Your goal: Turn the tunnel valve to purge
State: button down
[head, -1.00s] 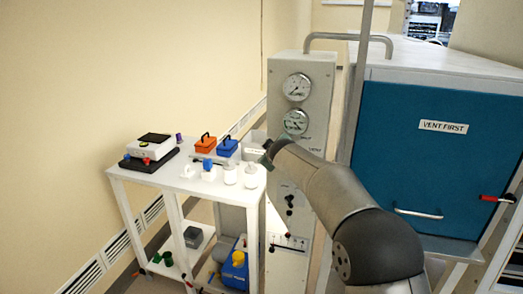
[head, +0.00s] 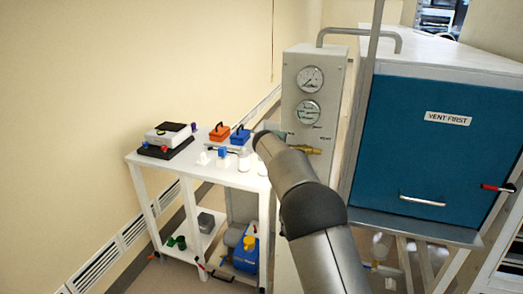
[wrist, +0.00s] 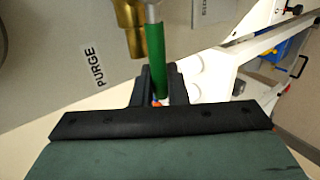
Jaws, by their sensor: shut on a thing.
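The tunnel valve is on the grey panel below the gauges, and its brass body (head: 305,150) shows beside my arm. In the wrist view the brass body (wrist: 133,25) is at the top, with a green handle (wrist: 155,45) reaching down from it. My gripper (wrist: 160,75) is shut on the green handle, with one dark finger on each side. A PURGE label (wrist: 91,67) is on the panel left of the handle. In the head view my arm hides the handle and the fingers.
Two round gauges (head: 310,80) sit above the valve. A white cart (head: 145,160) with boxes and bottles stands close on the left. The glovebox with a teal door (head: 445,150) marked VENT FIRST is on the right.

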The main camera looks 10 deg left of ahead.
jog(key=shift+f, duration=0.15)
dwell(0.3)
jog(key=c, duration=1.5)
grip_release()
jog(key=b+v, duration=0.5)
jog(key=v, duration=1.2)
jog(key=shift+s, duration=0.15)
